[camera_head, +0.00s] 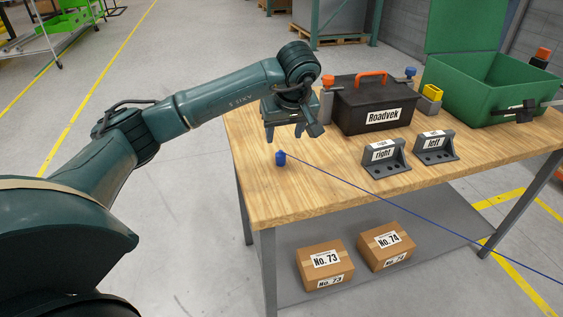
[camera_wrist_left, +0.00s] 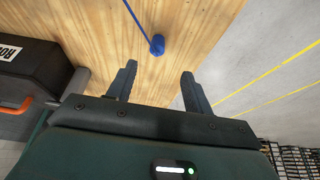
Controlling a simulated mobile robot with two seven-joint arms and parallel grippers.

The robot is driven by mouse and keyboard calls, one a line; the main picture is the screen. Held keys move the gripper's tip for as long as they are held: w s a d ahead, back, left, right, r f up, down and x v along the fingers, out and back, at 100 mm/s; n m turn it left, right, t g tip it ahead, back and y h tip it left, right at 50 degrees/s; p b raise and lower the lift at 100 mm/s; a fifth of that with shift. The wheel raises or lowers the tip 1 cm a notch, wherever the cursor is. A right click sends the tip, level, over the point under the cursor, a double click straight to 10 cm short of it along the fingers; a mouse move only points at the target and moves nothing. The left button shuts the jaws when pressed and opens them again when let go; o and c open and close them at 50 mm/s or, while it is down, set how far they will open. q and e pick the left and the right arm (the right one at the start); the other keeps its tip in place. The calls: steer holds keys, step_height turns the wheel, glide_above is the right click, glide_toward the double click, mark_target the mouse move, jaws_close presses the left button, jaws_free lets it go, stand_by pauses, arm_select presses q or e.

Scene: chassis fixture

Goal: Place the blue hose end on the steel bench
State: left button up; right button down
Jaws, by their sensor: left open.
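The blue hose end (camera_head: 281,158) is a small blue cylinder near the left edge of the bench (camera_head: 240,178), which has a wooden top and grey metal legs. It appears to rest on the top. A thin blue hose (camera_head: 400,204) runs from it to the right, past the bench's front edge. My left gripper (camera_head: 284,133) is open and empty, above the hose end, fingers pointing down. In the left wrist view the hose end (camera_wrist_left: 157,45) lies beyond the fingertips (camera_wrist_left: 158,72), roughly centred between them and apart from both. My right gripper is not in view.
A black Roadvek toolbox (camera_head: 374,108) with an orange handle stands right of my gripper. Grey brackets labelled right (camera_head: 386,159) and left (camera_head: 436,148) stand before it. A green open box (camera_head: 490,95) is at the far right. Two cartons (camera_head: 325,265) sit on the lower shelf.

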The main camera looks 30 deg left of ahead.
mark_target(281, 153)
arm_select(q)
steer(key=x, duration=0.5)
steer(key=shift+w+a+f, duration=0.1)
steer(key=shift+a+f, duration=0.1)
steer(key=shift+f, duration=0.05)
steer(key=shift+w+p+x, duration=0.2)
steer(key=shift+x, duration=1.15)
steer(key=shift+w+p+x, duration=0.15)
steer(key=shift+p+x, duration=0.05)
steer(key=shift+x, duration=1.15)
steer(key=shift+r, duration=0.1)
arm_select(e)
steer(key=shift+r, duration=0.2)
arm_select(q)
jaws_close()
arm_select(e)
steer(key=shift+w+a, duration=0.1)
